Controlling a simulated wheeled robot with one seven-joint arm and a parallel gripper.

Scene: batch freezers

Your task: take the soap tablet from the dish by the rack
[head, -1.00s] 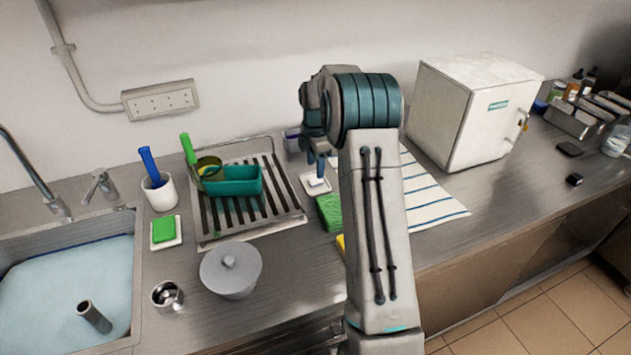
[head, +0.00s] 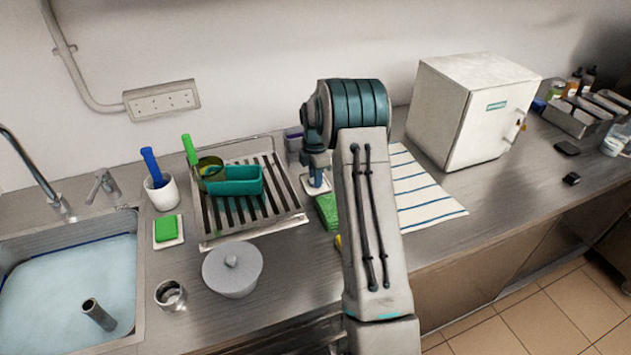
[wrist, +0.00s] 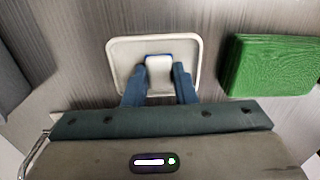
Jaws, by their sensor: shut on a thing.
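The soap tablet (wrist: 159,75) is white with a blue edge. In the wrist view it is between the two fingers of my gripper (wrist: 160,80), which is shut on it. The tablet is at the pale square dish (wrist: 118,47); I cannot tell whether it touches the dish. In the head view the dish (head: 308,188) shows just right of the drying rack (head: 285,180), partly hidden by my gripper (head: 317,182) above it. The tablet is hidden there.
A green sponge (wrist: 270,65) lies close to the dish. A second dish with a green block (head: 166,229) stands left of the rack. A lidded grey pot (head: 232,272) is in front, a striped cloth (head: 420,190) and a white box freezer (head: 455,115) to the right.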

